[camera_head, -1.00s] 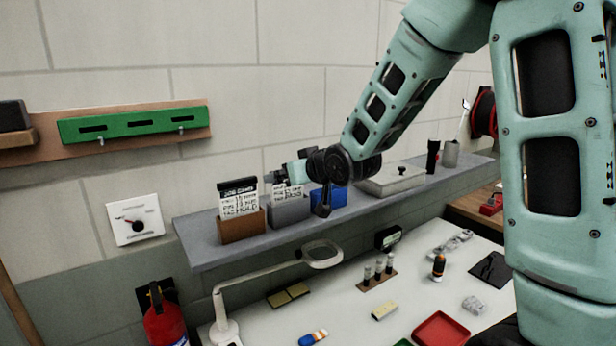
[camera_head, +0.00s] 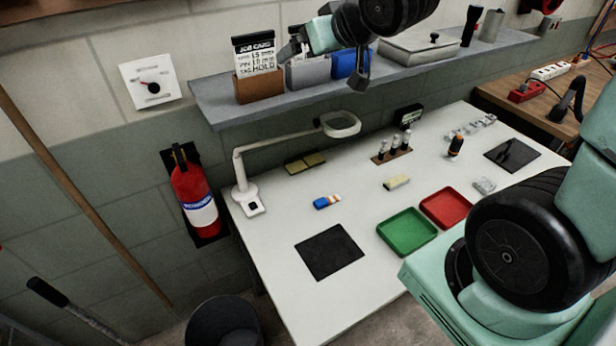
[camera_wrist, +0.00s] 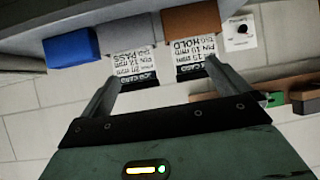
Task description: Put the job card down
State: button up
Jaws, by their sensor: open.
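A job card marked HOLD (camera_head: 254,52) stands upright in the brown holder (camera_head: 259,89) on the wall shelf; it also shows in the wrist view (camera_wrist: 194,52). A second card, marked PASS (camera_wrist: 132,66), stands in the grey holder (camera_wrist: 124,37) beside it. In the head view the PASS card is partly hidden behind my gripper (camera_head: 291,48). My gripper is open, its fingers (camera_wrist: 163,72) spread with nothing held between them. In the wrist view one fingertip is near the HOLD card and the other near the PASS card; contact cannot be told.
A blue holder (camera_head: 351,64) and a grey lidded case (camera_head: 420,48) share the shelf (camera_head: 225,109). Below, the white bench (camera_head: 290,278) carries a magnifier lamp (camera_head: 341,125), a black mat (camera_head: 329,252), a green tray (camera_head: 407,232) and a red tray (camera_head: 446,207). A fire extinguisher (camera_head: 194,195) hangs at left.

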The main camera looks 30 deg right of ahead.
jog(key=s+a+f+n+g+y, duration=0.1)
jog(key=s+a+f+g, duration=0.1)
jog(key=s+a+f, duration=0.3)
jog(key=s+a+f+n+g, duration=0.1)
jog(key=s+a+n+g, duration=0.1)
jog(key=s+a+g, duration=0.3)
jog(key=s+a+f+n+g, duration=0.2)
jog(key=s+a, duration=0.1)
jog(key=s, duration=0.5)
jog(key=s+a+f+n+g+h, duration=0.1)
jog(key=s+a, duration=0.3)
jog(key=s, duration=0.4)
jog(key=shift+s+f+n+g, duration=0.4)
jog(key=shift+f+g, duration=0.3)
jog(key=shift+f, duration=0.1)
jog(key=shift+w, duration=0.1)
notch_tip(320, 180, down, 9)
jog(key=b, duration=0.8)
jog(key=shift+b, duration=0.4)
